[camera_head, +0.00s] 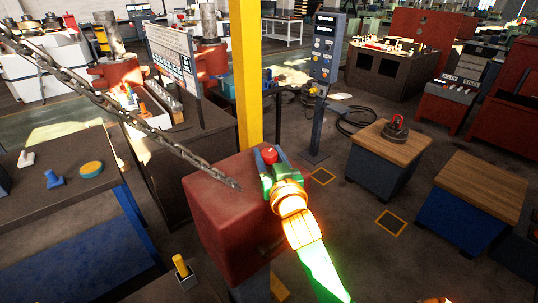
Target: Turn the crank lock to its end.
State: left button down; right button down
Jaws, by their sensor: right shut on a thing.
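A dark red machine housing (222,212) stands in the middle of the view. At its upper right edge shows a red knob (270,155), which I take to be part of the crank lock. My right gripper (269,172) reaches it from the lower right, its green jaws around the part just below the knob. It is shut on that part. The gripper and wrist hide most of the crank lock, so its angle cannot be told. My left gripper is out of view.
A yellow post (247,75) rises just behind the housing. A chain (110,100) slants across the upper left to the housing. A control pillar (322,85) stands behind. Wood-topped blocks (482,190) stand at right. A yellow-topped lever (181,266) is at lower left.

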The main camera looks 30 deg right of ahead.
aim_at(271, 161)
jog(key=shift+c, duration=1.7)
grip_release()
jog(key=shift+s+f, duration=0.1)
jog(key=shift+s+a+f, duration=0.1)
jog(key=shift+s+a, duration=0.1)
jog(key=shift+s, duration=0.15)
jog(key=b+v, duration=0.1)
jog(key=v, duration=0.2)
jog(key=shift+b, duration=0.3)
jog(key=shift+r+p+v, duration=0.25)
jog(key=shift+p+v, duration=0.5)
jog(key=shift+v, duration=0.35)
jog(key=shift+s+a, duration=0.15)
jog(key=shift+s, duration=0.35)
jog(key=shift+f, duration=0.1)
